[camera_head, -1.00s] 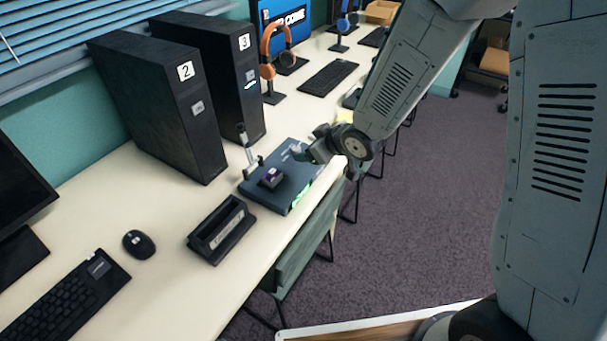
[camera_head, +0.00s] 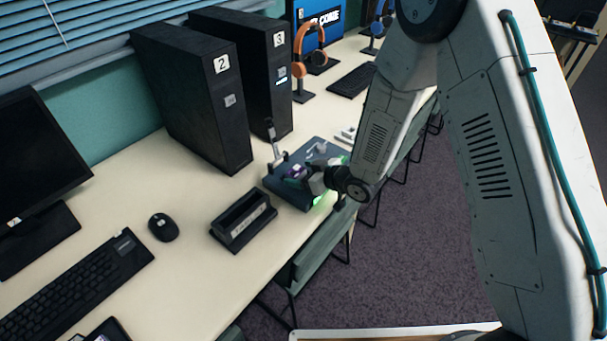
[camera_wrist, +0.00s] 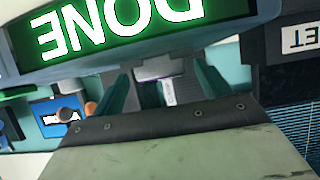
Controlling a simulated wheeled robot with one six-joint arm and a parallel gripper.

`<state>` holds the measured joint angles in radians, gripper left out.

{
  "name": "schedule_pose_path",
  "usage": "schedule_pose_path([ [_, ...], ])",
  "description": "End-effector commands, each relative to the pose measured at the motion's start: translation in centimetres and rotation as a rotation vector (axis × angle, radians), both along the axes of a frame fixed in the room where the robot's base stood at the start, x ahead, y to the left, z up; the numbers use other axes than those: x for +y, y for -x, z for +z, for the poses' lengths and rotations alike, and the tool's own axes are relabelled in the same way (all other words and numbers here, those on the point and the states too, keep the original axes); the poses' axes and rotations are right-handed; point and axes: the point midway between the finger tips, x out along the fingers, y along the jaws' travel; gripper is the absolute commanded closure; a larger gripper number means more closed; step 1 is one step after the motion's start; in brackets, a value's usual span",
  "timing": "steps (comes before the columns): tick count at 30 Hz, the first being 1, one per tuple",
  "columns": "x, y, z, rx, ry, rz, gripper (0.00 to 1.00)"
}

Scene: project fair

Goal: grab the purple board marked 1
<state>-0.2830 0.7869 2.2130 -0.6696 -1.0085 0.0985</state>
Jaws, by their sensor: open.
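A small dark board with a purple part (camera_head: 295,172) sits on a blue-grey device (camera_head: 283,193) on the desk. In the wrist view, a grey piece with a purple edge and a white label (camera_wrist: 169,90) lies between my fingers; I cannot read a number on it. My gripper (camera_head: 306,178) is low over the device, right at the board, and partly hides it. In the wrist view my gripper (camera_wrist: 163,88) is open, with one teal finger on each side of the piece. I cannot tell whether they touch it.
A lit green DONE display (camera_wrist: 120,28) is close to my fingers. A small lever (camera_head: 275,145) stands on the device's far side. A black labelled holder (camera_head: 243,221) stands left of it. Black towers marked 2 (camera_head: 190,95) and 3 (camera_head: 245,70) stand behind.

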Motion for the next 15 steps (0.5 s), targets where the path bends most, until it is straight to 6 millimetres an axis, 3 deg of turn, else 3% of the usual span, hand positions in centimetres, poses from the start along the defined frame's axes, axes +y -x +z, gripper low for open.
schedule_pose_path([
  [10,0.93,-0.45,-0.41,0.000,0.001,0.004,0.24],
  [15,0.90,-0.45,-0.41,0.000,0.001,0.004,0.71],
])
